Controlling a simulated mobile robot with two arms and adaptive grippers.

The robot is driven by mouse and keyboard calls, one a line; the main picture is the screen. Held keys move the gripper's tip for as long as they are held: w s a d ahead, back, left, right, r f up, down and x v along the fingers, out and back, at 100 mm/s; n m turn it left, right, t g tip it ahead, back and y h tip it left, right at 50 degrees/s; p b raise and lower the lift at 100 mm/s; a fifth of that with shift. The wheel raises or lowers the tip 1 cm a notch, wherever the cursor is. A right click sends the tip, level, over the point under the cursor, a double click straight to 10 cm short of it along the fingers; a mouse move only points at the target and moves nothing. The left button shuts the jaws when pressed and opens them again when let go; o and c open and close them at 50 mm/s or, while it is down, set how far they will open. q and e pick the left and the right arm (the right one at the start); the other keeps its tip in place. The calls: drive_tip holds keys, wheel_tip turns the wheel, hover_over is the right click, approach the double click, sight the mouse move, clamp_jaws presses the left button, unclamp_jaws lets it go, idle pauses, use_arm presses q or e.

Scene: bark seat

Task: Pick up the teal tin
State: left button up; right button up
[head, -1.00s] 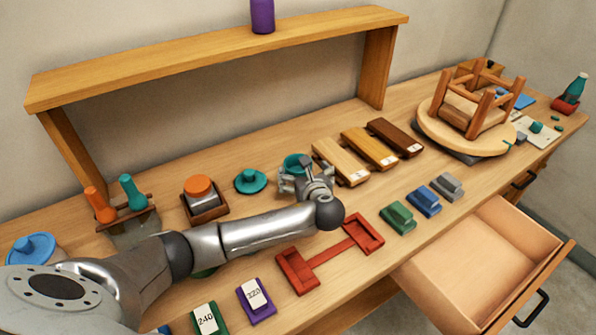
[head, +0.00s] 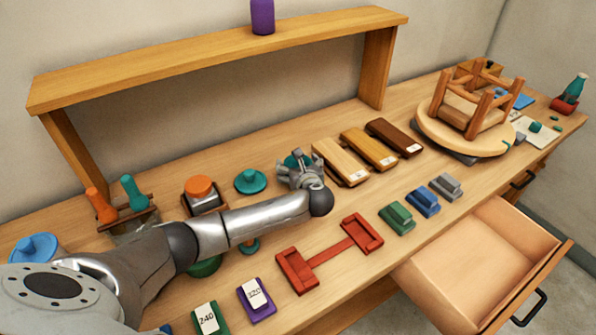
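The teal tin (head: 291,161) is at the back middle of the bench, left of the wooden blocks. Only a little of its teal shows behind my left gripper (head: 299,168), which covers most of it. My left gripper is right at the tin in the picture. Its fingers are small and overlap the tin, so I cannot tell whether they are open or shut, or touch it. A teal lid with a knob (head: 250,181) lies on the bench to the left of the tin. My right gripper is not in view.
Three wooden blocks (head: 370,148) lie just right of my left gripper. An orange-topped jar (head: 201,190) stands left of the lid. A red holder (head: 330,252) lies in front of my arm. A shelf (head: 220,55) spans behind. An open drawer (head: 480,265) juts out at front right.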

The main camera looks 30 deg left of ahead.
use_arm(q)
drive_tip(key=c, duration=0.7)
